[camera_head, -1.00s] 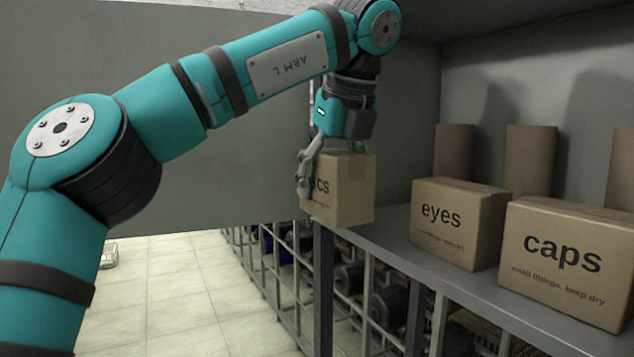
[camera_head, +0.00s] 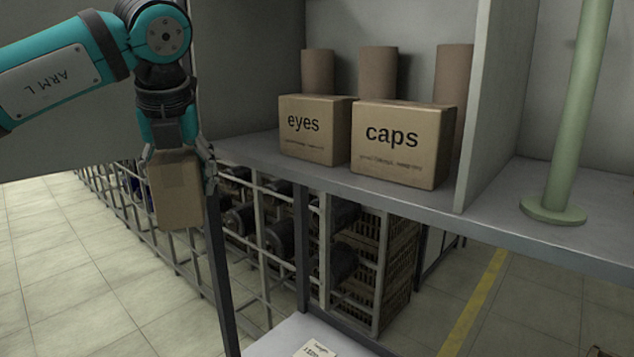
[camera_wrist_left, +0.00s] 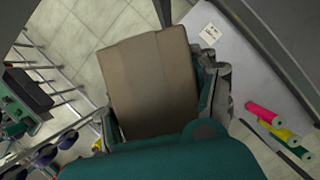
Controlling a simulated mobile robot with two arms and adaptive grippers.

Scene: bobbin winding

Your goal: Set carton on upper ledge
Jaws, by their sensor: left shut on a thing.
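My left gripper (camera_head: 180,160) is shut on a brown carton (camera_head: 174,196), with a finger on either side of its upper part. The carton hangs in the air at the left end of the upper ledge (camera_head: 236,148), in front of the shelf's edge. No lettering shows on the carton now. In the left wrist view the carton (camera_wrist_left: 150,80) fills the middle, between the fingers. On the ledge stand a carton marked "eyes" (camera_head: 312,145) and a carton marked "caps" (camera_head: 398,165), side by side. My right gripper is not in view.
Several brown cylinders (camera_head: 378,75) stand behind the cartons. A grey divider (camera_head: 493,100) and a green post (camera_head: 575,120) are to the right. A lower surface (camera_head: 275,345) holds a paper label (camera_head: 316,349). Coloured rolls (camera_wrist_left: 264,114) show in the left wrist view.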

